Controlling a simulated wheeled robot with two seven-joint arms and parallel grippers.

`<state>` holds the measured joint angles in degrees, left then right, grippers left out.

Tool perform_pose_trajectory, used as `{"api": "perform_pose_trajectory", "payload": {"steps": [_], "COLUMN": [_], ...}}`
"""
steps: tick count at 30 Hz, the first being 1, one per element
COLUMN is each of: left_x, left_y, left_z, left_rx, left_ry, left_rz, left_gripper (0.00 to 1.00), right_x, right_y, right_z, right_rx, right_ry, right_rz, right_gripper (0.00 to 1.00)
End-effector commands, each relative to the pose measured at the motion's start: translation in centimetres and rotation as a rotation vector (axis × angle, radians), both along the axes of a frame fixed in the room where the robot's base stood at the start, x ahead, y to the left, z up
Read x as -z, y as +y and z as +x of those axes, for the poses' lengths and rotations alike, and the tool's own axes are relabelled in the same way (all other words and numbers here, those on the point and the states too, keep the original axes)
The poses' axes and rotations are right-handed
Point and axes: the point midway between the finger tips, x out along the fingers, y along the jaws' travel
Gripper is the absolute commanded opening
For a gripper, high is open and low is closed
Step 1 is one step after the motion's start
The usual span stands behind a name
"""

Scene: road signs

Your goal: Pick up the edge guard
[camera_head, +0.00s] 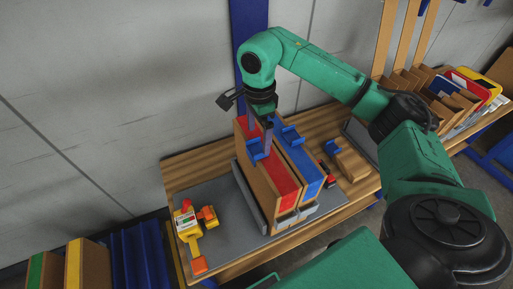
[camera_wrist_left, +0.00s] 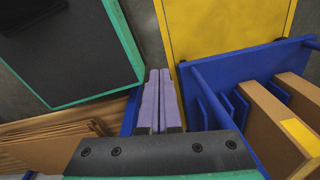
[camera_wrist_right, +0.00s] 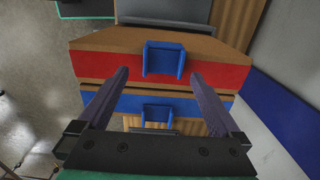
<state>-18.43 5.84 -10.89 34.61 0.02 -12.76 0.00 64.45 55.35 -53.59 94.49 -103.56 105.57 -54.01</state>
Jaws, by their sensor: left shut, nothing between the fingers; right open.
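Two blue U-shaped pieces that look like edge guards sit on the top edges of two upright wooden boxes or panels. One (camera_head: 257,153) is on the red-topped panel (camera_head: 284,178), and it also shows in the right wrist view (camera_wrist_right: 164,60). The other (camera_head: 291,136) is on the blue-topped panel (camera_head: 310,178); it is lower in the right wrist view (camera_wrist_right: 157,113). My right gripper (camera_wrist_right: 159,75) is open and empty, pointing down with its fingers on either side of the guard on the red panel; contact is unclear. My left gripper (camera_wrist_left: 159,75) is shut and empty.
The panels stand in a grey holder on a wooden bench (camera_head: 181,172). A yellow-orange tool (camera_head: 186,221) lies left on a grey mat (camera_head: 222,195). A small red and dark item (camera_head: 329,180) is to the right. Racks of boards (camera_head: 443,92) stand at the back right.

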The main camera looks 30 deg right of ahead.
Motion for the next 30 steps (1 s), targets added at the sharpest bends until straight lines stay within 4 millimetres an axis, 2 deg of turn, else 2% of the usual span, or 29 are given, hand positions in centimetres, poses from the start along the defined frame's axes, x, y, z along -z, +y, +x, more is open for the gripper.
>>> {"api": "perform_pose_trajectory", "payload": {"steps": [3, 7, 13, 14, 18, 20, 30], "left_x": [-2.0, -2.4, -2.2, -2.2, -2.1, -2.1, -1.9], "left_y": [-1.7, -3.0, -2.4, -2.2, -2.1, -2.0, -1.9], "left_z": [1.5, 3.6, 3.1, 2.8, 2.3, 2.3, 2.3], "left_rx": [-0.001, 0.004, 0.007, 0.007, 0.006, 0.004, 0.001], "left_ry": [-0.026, -0.061, -0.050, -0.047, -0.037, -0.038, -0.037], "left_rz": [-0.024, -0.044, -0.033, -0.032, -0.029, -0.028, -0.027], "left_gripper": [0.00, 0.00, 0.00, 0.00, 0.00, 0.00, 0.00], "right_x": [1.7, 4.0, 4.5, 4.5, 4.5, 4.5, 3.9], "right_y": [0.1, 0.2, 0.2, 0.2, 0.2, 0.2, 0.2], "right_z": [0.1, 0.2, 0.3, 0.3, 0.3, 0.3, 0.4], "right_rx": [0.000, -0.001, -0.001, -0.001, 0.000, 0.000, 0.000], "right_ry": [0.008, 0.003, 0.000, 0.000, 0.000, 0.000, -0.001], "right_rz": [-0.001, 0.000, 0.000, 0.000, 0.001, 0.000, 0.001], "right_gripper": [1.00, 1.00, 1.00, 0.96, 0.43, 0.22, 0.22]}}
